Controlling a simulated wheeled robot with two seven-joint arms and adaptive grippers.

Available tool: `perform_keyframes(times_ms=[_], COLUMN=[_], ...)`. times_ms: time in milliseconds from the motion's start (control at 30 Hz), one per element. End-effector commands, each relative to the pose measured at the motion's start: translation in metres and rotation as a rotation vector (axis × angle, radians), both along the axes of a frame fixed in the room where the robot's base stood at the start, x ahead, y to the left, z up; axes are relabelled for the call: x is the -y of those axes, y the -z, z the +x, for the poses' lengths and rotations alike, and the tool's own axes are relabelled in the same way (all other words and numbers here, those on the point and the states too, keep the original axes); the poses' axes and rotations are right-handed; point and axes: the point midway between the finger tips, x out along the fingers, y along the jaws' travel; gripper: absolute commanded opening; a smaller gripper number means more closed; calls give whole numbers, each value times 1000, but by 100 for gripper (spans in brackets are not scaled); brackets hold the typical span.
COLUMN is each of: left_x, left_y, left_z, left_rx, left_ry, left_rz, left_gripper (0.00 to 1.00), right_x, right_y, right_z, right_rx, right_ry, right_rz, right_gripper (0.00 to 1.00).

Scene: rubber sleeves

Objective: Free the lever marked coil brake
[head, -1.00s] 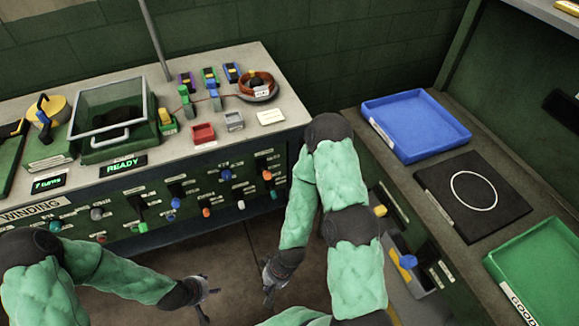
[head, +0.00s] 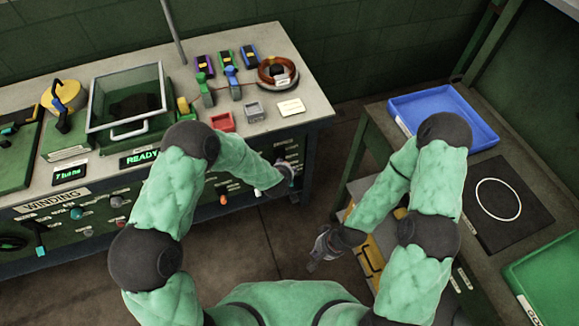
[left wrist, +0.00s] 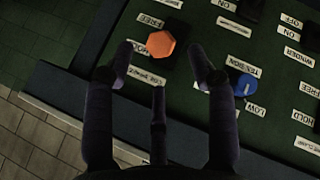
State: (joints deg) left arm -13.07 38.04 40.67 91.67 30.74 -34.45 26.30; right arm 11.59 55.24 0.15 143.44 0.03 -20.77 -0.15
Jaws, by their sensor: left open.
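In the left wrist view an orange hexagonal knob (left wrist: 160,43) sits on the dark green panel, with a "FREE" label (left wrist: 150,21) above it and another position label below. The nameplate (left wrist: 144,77) under it is too blurred to read surely. My left gripper (left wrist: 160,65) is open, its fingers spread just below and around the knob in the picture; no contact shows. In the head view my left gripper (head: 286,176) is at the right end of the bench front and hides the controls there. My right gripper (head: 325,246) hangs over the floor; its jaws are too small to judge.
A blue knob (left wrist: 244,86) labelled tension and low sits close right of the left fingers. The bench front (head: 105,205) carries several other coloured controls. A right-hand table holds a blue tray (head: 470,118), a black mat (head: 535,205) and a green tray (head: 545,270).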

Motion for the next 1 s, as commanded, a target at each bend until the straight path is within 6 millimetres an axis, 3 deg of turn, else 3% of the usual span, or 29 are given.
perform_keyframes(times_ms=[100,400,867,1000], left_x=[2,7,8,8], left_y=[20,48,53,53], left_z=[14,41,48,48], left_rx=[-2,-1,0,0], left_ry=[-2,0,1,1], left_rz=[0,-1,1,0], left_gripper=[56,56,56,17], right_x=[0,0,0,0], right_y=[9,19,20,20], right_z=[0,0,0,0], right_rx=[0,1,1,1], right_ry=[0,0,0,0], right_rz=[0,0,0,0], right_gripper=[0,0,0,0])
